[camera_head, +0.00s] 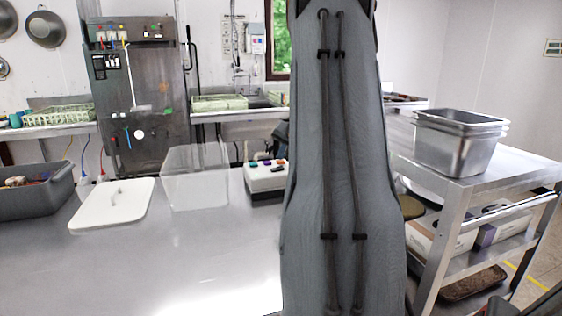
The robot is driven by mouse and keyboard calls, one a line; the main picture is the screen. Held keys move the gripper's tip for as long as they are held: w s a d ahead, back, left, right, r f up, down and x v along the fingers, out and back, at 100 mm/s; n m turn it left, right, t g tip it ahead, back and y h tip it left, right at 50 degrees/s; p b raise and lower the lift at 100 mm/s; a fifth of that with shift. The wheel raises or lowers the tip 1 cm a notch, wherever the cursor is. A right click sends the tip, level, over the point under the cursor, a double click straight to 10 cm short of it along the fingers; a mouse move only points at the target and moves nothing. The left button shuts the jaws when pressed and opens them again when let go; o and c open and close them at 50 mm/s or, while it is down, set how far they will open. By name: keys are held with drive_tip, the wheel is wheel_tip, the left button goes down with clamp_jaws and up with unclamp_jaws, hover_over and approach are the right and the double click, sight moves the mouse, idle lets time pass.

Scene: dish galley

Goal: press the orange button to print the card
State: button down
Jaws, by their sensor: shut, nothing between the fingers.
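A small white button box (265,176) with a dark base stands on the steel counter, just left of my arm. Several small coloured buttons, among them purple, red and green ones, show on its top. I cannot make out an orange button for certain. My own grey arm link, with dark cables, fills the middle of the view from top to bottom and hides whatever lies behind it, perhaps including the right end of the box. My gripper does not show. No printed card can be made out.
The steel counter (150,265) is clear in front. On it are a clear bin (195,182), a white lid (112,204) and a grey tub (35,198). At right, a steel cart (450,184) carries stacked metal pans (457,145). A dishwashing machine (140,90) stands behind.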

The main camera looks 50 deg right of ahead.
sight(281, 162)
drive_tip(key=shift+r+p, duration=0.45)
drive_tip(key=shift+r, duration=0.4)
wheel_tip(281, 162, up, 5)
drive_tip(key=p, duration=0.4)
idle(0.7)
